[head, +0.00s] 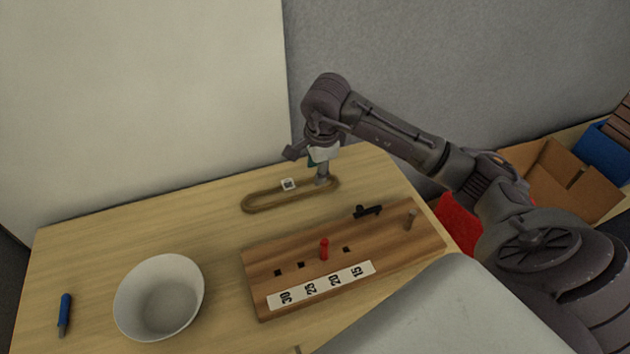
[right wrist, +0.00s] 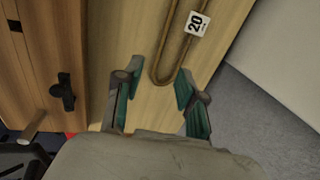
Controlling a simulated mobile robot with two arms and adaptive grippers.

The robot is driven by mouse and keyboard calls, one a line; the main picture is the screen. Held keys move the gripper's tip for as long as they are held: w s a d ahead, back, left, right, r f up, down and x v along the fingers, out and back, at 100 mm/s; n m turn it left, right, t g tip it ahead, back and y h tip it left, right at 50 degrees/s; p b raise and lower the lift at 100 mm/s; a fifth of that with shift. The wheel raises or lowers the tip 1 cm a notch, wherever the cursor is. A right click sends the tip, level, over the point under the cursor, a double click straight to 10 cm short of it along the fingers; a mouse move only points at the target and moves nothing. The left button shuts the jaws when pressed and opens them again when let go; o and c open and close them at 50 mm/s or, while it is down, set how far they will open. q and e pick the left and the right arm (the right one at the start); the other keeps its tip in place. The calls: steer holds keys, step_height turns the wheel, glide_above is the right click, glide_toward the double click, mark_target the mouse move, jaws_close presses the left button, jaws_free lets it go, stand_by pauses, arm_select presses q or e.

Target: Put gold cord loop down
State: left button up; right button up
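The gold cord loop (head: 262,193) lies long and flat on the table, behind the wooden board, with a small white tag on it. In the right wrist view the loop (right wrist: 176,50) shows its rounded end and a tag reading 20. My right gripper (head: 320,172) is over the loop's right end in the head view. In the right wrist view my right gripper (right wrist: 155,88) has its green-padded fingers spread apart. My left gripper is not in view.
A wooden board (head: 400,245) with a red peg (head: 324,249), a black hook piece (head: 368,211), a grey peg (head: 411,218) and a number strip lies in front of the loop. Bare table surrounds the loop.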

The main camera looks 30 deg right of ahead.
steer(key=shift+v, duration=1.65)
